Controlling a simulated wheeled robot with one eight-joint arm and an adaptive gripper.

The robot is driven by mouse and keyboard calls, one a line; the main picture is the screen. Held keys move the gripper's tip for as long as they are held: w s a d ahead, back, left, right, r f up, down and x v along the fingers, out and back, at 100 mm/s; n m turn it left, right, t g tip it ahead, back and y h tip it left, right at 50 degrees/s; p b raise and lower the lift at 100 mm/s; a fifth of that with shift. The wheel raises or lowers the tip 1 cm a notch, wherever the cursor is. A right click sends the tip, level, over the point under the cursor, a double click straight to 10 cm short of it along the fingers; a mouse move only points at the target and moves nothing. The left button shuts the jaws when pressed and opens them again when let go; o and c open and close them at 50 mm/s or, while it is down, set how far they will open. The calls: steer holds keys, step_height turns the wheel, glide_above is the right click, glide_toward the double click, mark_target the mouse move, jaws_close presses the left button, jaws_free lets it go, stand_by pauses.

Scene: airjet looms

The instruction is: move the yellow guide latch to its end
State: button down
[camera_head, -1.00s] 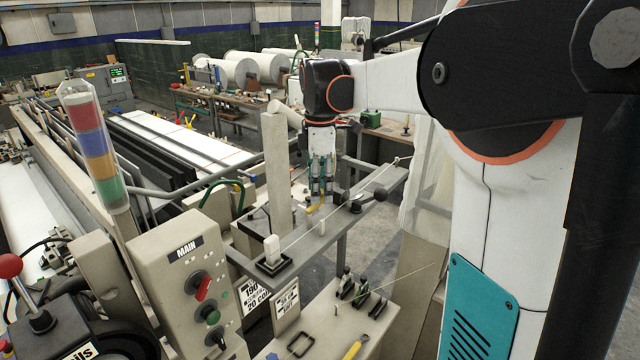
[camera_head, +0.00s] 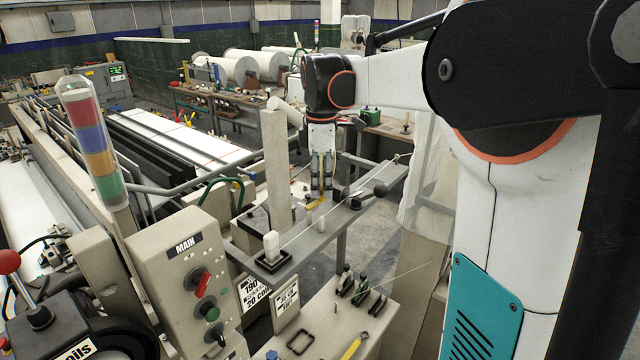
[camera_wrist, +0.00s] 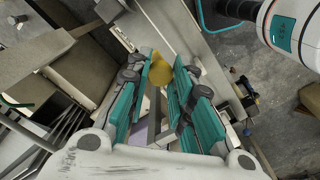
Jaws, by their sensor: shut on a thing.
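The yellow guide latch (camera_head: 316,203) is on the grey rail (camera_head: 343,216) in the head view, beside a thin taut thread. My gripper (camera_head: 321,195) points down at the latch from above and is shut on it. In the wrist view the yellow latch (camera_wrist: 159,71) shows between the teal-padded fingers of my gripper (camera_wrist: 168,76). The fingers hide part of the latch, and its pivot cannot be made out.
A beige post (camera_head: 277,165) rises on the left, and a white block (camera_head: 271,244) sits at the rail's near end. The MAIN control box (camera_head: 187,272) is nearer, at left.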

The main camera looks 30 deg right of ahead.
steer(key=s+m+b, duration=0.1)
steer(key=m, duration=0.3)
steer(key=shift+s+b, duration=0.35)
steer(key=shift+b, duration=0.05)
steer(key=m, duration=0.1)
steer(key=s+m+b, duration=0.1)
steer(key=m, duration=0.2)
steer(key=shift+s+a+m, duration=0.25)
steer(key=shift+s+m, duration=0.15)
steer(key=m, duration=0.2)
steer(key=s+a+m+b, duration=0.1)
steer(key=m, duration=0.1)
steer(key=shift+s+a, duration=0.1)
steer(key=shift+s, duration=0.05)
steer(key=shift+s+a+m+b, duration=0.2)
steer(key=shift+a+m+b, duration=0.1)
steer(key=shift+m, duration=0.7)
steer(key=shift+s+a+m+b, duration=0.15)
steer(key=shift+a+m, duration=0.15)
steer(key=shift+m, duration=0.7)
steer(key=c, duration=1.4)
jaws_free()
steer(key=shift+o, duration=0.2)
steer(key=shift+r, duration=0.1)
